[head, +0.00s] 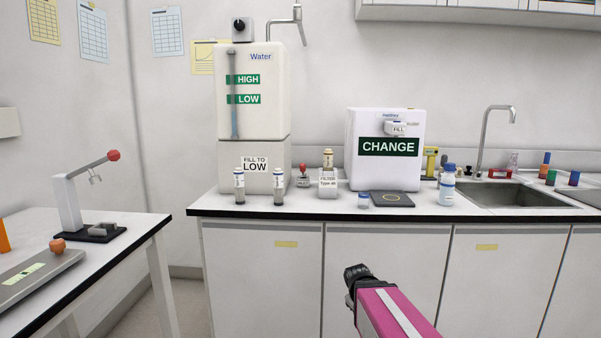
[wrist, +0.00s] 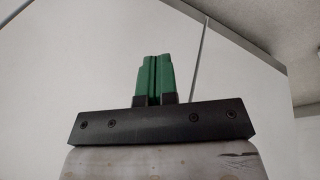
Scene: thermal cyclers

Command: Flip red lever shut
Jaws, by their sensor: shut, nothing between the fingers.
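A lever arm with a red ball knob (head: 113,156) rises up and to the right from a white post (head: 68,195) on the left table. A small hook-like part hangs under the arm, above a grey block on a black base (head: 95,233). My gripper shows in the wrist view with its green fingers (wrist: 154,75) pressed together and empty. In the head view my magenta arm reaches up from the bottom, its black end (head: 357,272) in front of the counter cabinets. It is well to the right of the red knob and apart from it.
A grey flat device with an orange knob (head: 58,245) lies on the left table. The counter (head: 330,209) holds a water tank (head: 254,130), a CHANGE box (head: 386,170), vials, a small red-topped item (head: 303,170) and a sink (head: 515,194). A floor gap separates table and counter.

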